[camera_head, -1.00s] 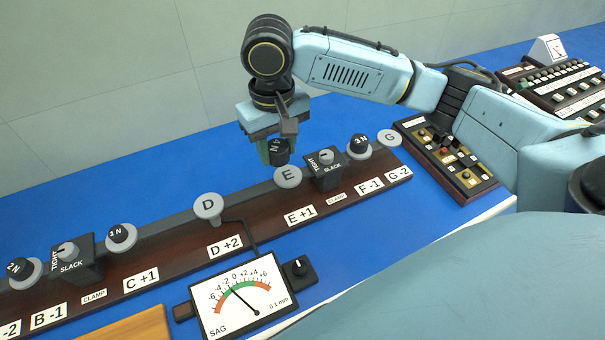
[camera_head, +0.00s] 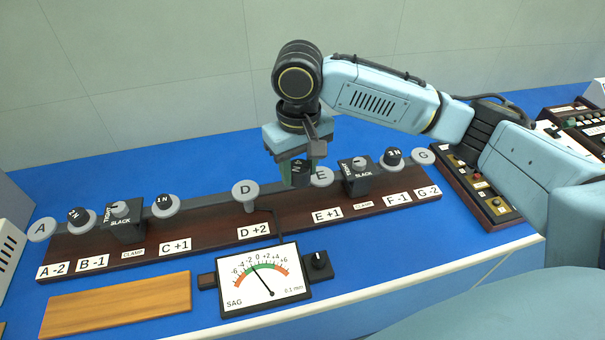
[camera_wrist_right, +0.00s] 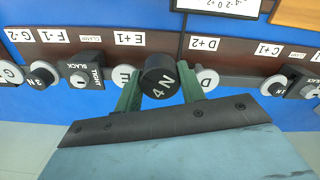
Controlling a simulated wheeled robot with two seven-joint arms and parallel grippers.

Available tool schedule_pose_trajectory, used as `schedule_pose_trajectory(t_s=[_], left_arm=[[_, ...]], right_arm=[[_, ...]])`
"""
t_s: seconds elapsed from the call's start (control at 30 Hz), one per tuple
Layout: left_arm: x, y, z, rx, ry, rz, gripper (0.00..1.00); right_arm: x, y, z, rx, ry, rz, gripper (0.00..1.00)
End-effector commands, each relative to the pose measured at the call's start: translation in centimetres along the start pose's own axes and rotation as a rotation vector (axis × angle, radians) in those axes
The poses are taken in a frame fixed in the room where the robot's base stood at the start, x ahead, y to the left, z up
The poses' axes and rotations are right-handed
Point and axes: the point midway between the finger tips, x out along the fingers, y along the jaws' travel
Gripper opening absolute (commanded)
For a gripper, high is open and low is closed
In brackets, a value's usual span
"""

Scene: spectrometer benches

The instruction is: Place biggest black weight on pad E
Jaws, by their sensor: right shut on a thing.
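My right gripper (camera_head: 299,172) is shut on a black cylindrical weight (camera_wrist_right: 160,78) marked 4 N. In the head view the gripper's fingers largely hide this weight. Pad E (camera_head: 321,177) is a grey disc on the dark rail, just right of the gripper and partly covered by it. In the right wrist view pad E (camera_wrist_right: 124,76) lies left of the weight, partly behind a finger, and pad D (camera_wrist_right: 207,79) lies to its right. I cannot tell how high the weight is above the rail. The left gripper is not in view.
Smaller black weights sit on pad B (camera_head: 80,217), pad C (camera_head: 164,205) and pad F (camera_head: 393,158). Pads A (camera_head: 41,229), D (camera_head: 244,194) and G (camera_head: 422,157) are bare. Clamp blocks (camera_head: 123,222) (camera_head: 356,176) rise from the rail. A SAG meter (camera_head: 262,281) stands in front.

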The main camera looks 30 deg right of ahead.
Motion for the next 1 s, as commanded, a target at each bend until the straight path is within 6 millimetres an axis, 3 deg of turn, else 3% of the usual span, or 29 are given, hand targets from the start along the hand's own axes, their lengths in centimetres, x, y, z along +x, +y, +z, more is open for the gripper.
schedule_pose_trajectory(t_s=[0.17,1.0], left_arm=[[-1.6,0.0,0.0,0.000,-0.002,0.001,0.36],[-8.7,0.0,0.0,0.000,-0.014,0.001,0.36]], right_arm=[[-0.9,1.2,-0.7,-0.235,0.002,-0.005,0.04],[-2.7,7.7,-4.1,-1.764,0.005,0.000,0.04]])
